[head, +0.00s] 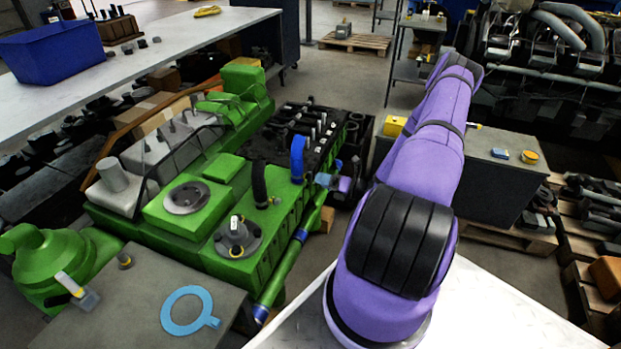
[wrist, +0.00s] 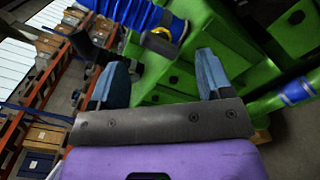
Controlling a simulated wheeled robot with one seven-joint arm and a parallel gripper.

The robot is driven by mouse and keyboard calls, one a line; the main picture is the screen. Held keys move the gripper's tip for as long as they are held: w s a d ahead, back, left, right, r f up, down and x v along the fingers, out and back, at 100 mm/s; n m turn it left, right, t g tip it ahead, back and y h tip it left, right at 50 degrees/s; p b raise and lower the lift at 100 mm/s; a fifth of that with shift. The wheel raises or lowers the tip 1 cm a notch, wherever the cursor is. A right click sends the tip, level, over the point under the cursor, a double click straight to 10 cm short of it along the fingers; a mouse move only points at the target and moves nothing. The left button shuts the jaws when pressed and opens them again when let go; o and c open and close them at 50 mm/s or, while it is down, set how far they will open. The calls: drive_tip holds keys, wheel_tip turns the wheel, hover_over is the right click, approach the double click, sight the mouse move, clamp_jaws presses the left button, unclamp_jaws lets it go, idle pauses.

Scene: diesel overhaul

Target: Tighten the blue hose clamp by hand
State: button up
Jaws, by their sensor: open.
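The blue hose (head: 297,156) stands on the green engine in the head view. In the wrist view the blue ribbed hose (wrist: 168,20) comes down at the top, and a dark clamp with a yellowish part (wrist: 160,40) sits around its lower end. My gripper (head: 322,181) is just right of the hose in the head view. In the wrist view my gripper (wrist: 162,62) is open, with its two blue-grey fingers apart and nothing between them. The clamp lies beyond the fingertips, with a gap. In the head view the clamp is too small to make out.
The green engine (head: 222,170) fills the left middle, with a black hose (head: 259,185) beside the blue one. A green pipe with blue bands (head: 285,268) runs along its near side. A grey table (head: 120,318) holds a light-blue ring (head: 187,292). Shelving (wrist: 50,95) shows left in the wrist view.

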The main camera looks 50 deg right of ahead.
sight(310, 182)
drive_tip(key=shift+w+a+n, duration=0.3)
drive_tip(key=shift+w+n, duration=0.45)
drive_tip(key=shift+n, duration=0.85)
drive_tip(key=shift+w+a+n, duration=0.35)
drive_tip(key=shift+w+n, duration=0.45)
drive_tip(key=shift+n, duration=0.8)
drive_tip(key=shift+w+a+n, duration=0.3)
drive_tip(key=shift+w+n, duration=0.45)
drive_tip(key=shift+n, duration=0.85)
clamp_jaws()
